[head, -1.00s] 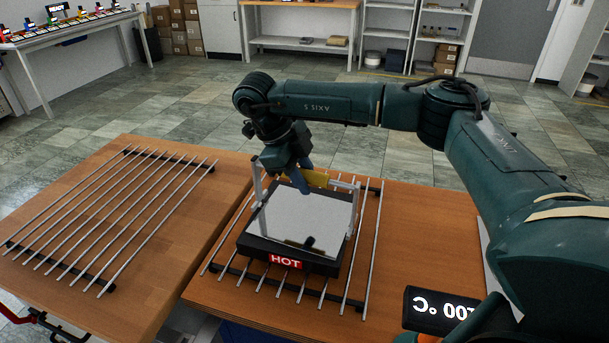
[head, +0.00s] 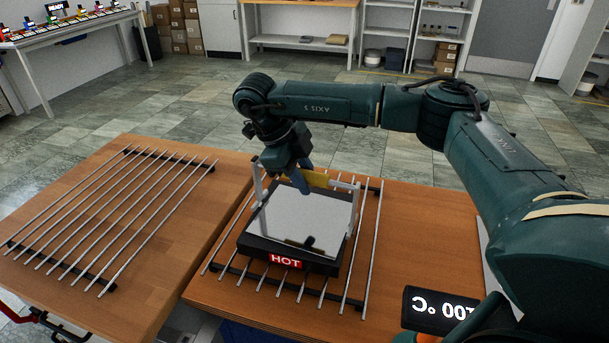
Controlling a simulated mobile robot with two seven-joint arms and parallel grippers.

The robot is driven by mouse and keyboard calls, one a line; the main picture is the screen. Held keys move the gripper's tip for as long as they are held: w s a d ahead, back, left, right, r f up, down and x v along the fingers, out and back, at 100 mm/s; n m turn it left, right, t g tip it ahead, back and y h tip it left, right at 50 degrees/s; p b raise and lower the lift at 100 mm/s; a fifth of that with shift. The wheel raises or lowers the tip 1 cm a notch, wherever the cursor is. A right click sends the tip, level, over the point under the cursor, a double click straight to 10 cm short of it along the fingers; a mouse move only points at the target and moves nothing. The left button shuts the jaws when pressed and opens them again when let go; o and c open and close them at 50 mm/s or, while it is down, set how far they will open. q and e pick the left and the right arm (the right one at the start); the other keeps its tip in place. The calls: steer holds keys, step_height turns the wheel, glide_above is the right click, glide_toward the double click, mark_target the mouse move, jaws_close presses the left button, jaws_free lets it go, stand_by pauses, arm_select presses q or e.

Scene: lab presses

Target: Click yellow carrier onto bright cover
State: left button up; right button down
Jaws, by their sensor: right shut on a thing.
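The bright cover (head: 300,217) is a pale, shiny square plate on a black base with a red HOT label (head: 286,262). It sits on a rack of metal rods on the right-hand table. The yellow carrier (head: 318,178) is a bar above the cover's far edge, between two pale upright arms. My right gripper (head: 302,184), with blue fingers, comes down from above and is shut on the yellow carrier. The fingers hide part of the carrier. I cannot tell whether the carrier touches the cover. My left gripper is not in view.
A second rack of metal rods (head: 120,210) lies empty on the left-hand table. A black display (head: 440,310) with white digits stands at the front right. The right side of the near table (head: 425,230) is clear. Shelves and boxes stand far back.

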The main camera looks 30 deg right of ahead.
steer(key=shift+f+b, duration=0.4)
steer(key=shift+f, duration=0.25)
stand_by(0.8)
steer(key=shift+r, duration=0.15)
steer(key=shift+r+p, duration=0.95)
steer(key=shift+r, duration=0.15)
steer(key=shift+r+p, duration=0.95)
steer(key=shift+r, duration=0.4)
